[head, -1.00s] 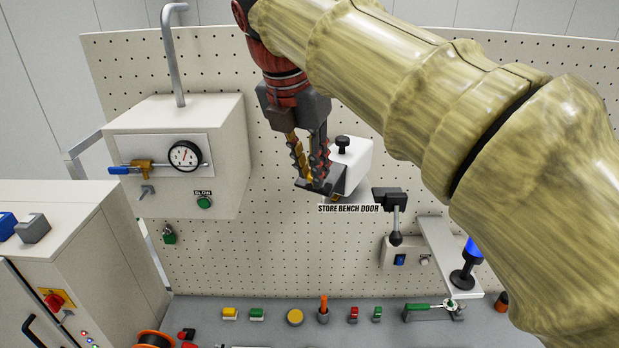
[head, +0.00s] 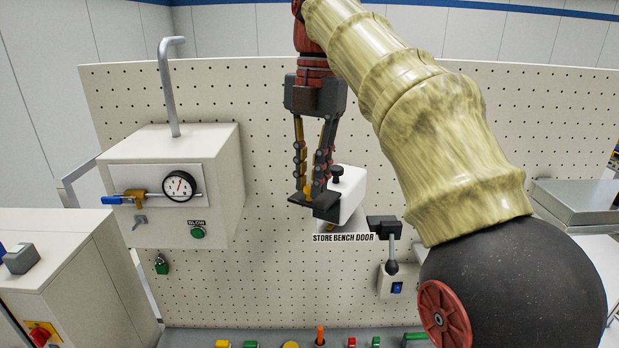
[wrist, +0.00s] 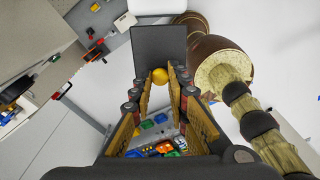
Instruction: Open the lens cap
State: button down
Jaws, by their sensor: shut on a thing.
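A white box-shaped unit (head: 349,191) with a black knob on top is mounted on the pegboard above the "STORE BENCH DOOR" label. A flat black plate (head: 327,207), seemingly the lens cap, stands at its front left. The plate also shows as a dark square in the wrist view (wrist: 160,50). A round yellow knob (wrist: 160,76) sits at the plate's near edge. My gripper (head: 309,190) points down from above, its fingertips shut on the yellow knob. The fingers hide part of the plate, and the lens itself cannot be made out.
A beige box (head: 175,185) with a gauge and blue-handled valve is at left. A black-headed lever (head: 388,230) stands close to the right, below my arm. Buttons line the bench at the bottom.

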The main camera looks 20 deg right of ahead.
jog(key=shift+f, duration=0.25)
jog(key=c, duration=1.9)
grip_release()
jog(key=shift+w+d, duration=0.1)
jog(key=shift+o, duration=1.1)
jog(key=shift+r, duration=0.15)
